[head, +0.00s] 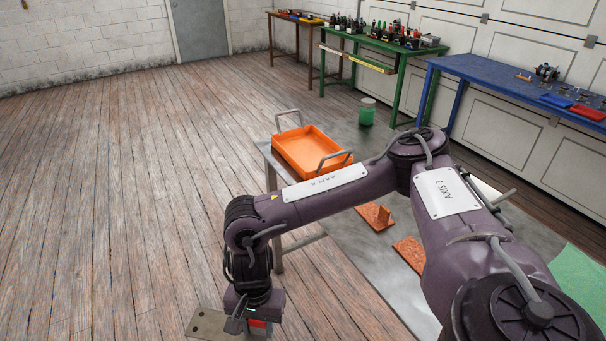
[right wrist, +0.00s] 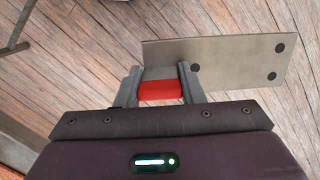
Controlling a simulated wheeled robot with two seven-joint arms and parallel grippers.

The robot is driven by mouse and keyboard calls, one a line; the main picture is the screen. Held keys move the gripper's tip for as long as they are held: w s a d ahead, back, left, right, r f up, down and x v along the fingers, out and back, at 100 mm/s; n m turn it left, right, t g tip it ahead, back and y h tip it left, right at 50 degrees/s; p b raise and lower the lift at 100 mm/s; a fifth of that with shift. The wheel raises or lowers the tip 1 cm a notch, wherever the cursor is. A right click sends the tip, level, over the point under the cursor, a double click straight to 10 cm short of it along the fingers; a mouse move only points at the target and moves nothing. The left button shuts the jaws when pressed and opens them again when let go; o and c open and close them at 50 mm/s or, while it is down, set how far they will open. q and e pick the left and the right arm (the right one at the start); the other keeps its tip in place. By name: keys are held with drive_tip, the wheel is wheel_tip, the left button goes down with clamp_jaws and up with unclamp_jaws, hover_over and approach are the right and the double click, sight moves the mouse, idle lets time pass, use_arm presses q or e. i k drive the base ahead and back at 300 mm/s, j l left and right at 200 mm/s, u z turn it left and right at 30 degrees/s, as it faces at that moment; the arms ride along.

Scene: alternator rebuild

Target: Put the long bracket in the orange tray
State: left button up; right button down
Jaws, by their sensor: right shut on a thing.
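The long bracket (right wrist: 235,62) is a flat grey metal plate with dark round holes. My right gripper (right wrist: 160,80) is shut on it near one end, with a red patch showing between the fingers. In the head view the bracket (head: 207,326) shows at the bottom edge, partly cut off, held over the wooden floor beside the table. The orange tray (head: 327,165) stands at the table's far left corner, with grey wire handles at both ends, and looks empty. It is well beyond my right gripper (head: 257,326). My left gripper is out of view.
The grey table (head: 345,215) bears rust-coloured brackets (head: 376,216) and a green mat (head: 582,275). My right arm hides part of its top. A green jar (head: 367,112) stands behind the tray. Green (head: 385,48) and blue (head: 480,68) workbenches line the back wall. The floor at left is clear.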

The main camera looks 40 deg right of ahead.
sight(309, 154)
drive_tip(key=i+j+z, duration=0.1)
drive_tip(key=i+z, duration=0.4)
drive_tip(key=i+j+z, duration=0.25)
drive_tip(key=z, duration=0.25)
drive_tip(key=i+j+z, duration=0.45)
